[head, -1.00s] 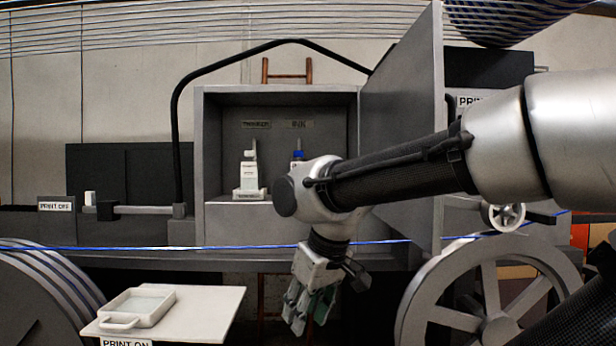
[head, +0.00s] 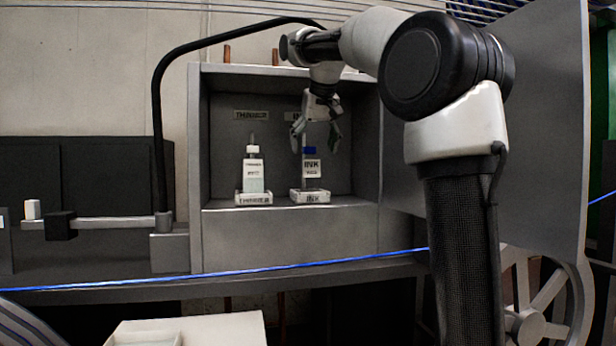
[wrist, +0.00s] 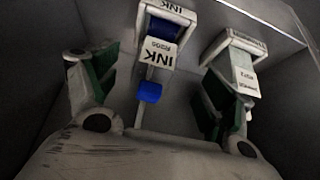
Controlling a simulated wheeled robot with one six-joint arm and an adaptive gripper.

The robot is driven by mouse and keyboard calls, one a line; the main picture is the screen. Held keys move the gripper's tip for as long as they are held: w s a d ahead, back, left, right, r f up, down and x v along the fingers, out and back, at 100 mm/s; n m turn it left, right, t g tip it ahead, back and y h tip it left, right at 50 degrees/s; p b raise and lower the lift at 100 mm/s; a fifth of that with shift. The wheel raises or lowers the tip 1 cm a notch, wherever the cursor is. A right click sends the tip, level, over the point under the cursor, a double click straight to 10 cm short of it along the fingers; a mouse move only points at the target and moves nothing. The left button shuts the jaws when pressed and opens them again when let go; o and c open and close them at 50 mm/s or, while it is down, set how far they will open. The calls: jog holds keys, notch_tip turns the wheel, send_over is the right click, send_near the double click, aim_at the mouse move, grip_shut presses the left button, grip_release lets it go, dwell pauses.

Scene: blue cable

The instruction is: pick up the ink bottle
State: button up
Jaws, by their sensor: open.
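The ink bottle (head: 312,169) has a white INK label and a blue cap, and stands upright on a white INK-marked holder (head: 310,196) in the grey cabinet. My gripper (head: 316,143) is open, pointing down just above the bottle, with its fingers spread either side of the blue cap. In the wrist view the ink bottle (wrist: 158,53) and its blue cap lie between the two open fingers, nearer the middle than either finger. I see no contact. The lower bottle and holder are below the fingers.
A white thinner bottle (head: 252,172) stands on its own holder to the left, close to the right finger in the wrist view. The cabinet (head: 290,228) has side walls and a top, with its door open at right. A blue cable (head: 250,268) crosses in front.

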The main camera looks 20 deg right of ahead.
aim_at(310, 163)
jog(key=shift+w+d+r, duration=0.15)
jog(key=shift+w+r, duration=0.2)
jog(key=shift+w, duration=0.3)
jog(key=shift+w+d, duration=0.1)
jog(key=shift+w, duration=0.15)
jog(key=x, duration=0.7)
jog(key=shift+w+d, duration=0.15)
jog(key=c, duration=1.1)
